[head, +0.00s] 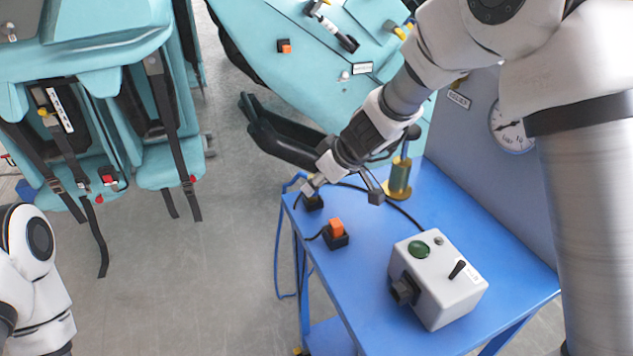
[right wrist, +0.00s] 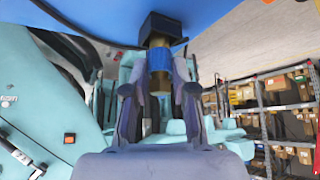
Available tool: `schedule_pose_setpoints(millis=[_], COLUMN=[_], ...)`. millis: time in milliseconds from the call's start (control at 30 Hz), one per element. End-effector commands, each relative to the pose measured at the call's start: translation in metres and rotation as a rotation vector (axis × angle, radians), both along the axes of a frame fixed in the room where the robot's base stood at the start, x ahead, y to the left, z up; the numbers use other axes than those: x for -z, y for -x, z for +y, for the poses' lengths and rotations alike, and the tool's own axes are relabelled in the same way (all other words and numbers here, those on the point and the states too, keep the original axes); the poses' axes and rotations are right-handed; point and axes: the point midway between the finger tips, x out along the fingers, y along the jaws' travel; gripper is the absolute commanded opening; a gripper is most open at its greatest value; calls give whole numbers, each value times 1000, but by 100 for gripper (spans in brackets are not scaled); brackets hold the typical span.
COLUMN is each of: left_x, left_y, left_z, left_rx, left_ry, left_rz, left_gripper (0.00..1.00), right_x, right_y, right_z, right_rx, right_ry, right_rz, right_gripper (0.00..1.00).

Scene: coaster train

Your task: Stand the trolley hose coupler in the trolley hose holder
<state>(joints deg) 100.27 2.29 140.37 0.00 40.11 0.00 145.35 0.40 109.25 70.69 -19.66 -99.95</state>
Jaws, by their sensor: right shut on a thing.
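My right gripper (head: 309,187) reaches down to the far left corner of the blue trolley top. In the right wrist view its two fingers (right wrist: 160,95) are shut on the hose coupler, a brass cylinder with a blue band (right wrist: 160,60). A black block, seemingly the hose holder (head: 313,203), sits on the trolley top just below the fingertips. It also shows in the right wrist view (right wrist: 160,28), at the coupler's end. The two look in line and close; I cannot tell whether the coupler is inside. In the head view the gripper hides most of the coupler. My left gripper is out of view.
An orange-topped black block (head: 337,230) and a grey control box (head: 437,278) stand on the trolley top. A brass and green cylinder (head: 400,178) stands behind, near a gauge panel (head: 512,128). A dark hose crosses the top. Teal coaster seats (head: 95,60) are at left.

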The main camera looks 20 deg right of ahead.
Motion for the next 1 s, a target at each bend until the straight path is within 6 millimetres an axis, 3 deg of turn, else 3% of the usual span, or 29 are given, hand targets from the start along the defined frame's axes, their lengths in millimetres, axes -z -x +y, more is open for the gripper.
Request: schedule_pose_setpoints(millis=[267,300,367,733,867,1000], left_x=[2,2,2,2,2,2], left_y=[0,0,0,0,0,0], left_z=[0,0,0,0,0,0], left_rx=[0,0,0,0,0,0], left_ry=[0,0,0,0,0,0], left_rz=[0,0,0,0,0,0], left_gripper=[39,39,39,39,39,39], right_x=[1,1,1,-2,-19,-48], right_y=[0,0,0,1,10,27], right_z=[0,0,0,-1,-7,-19], right_rx=[0,0,0,0,1,0], right_ry=[-1,-1,-1,-1,-3,-2], right_rz=[-1,-1,-1,-1,-4,-6], right_gripper=[0,33,54,55,55,55])
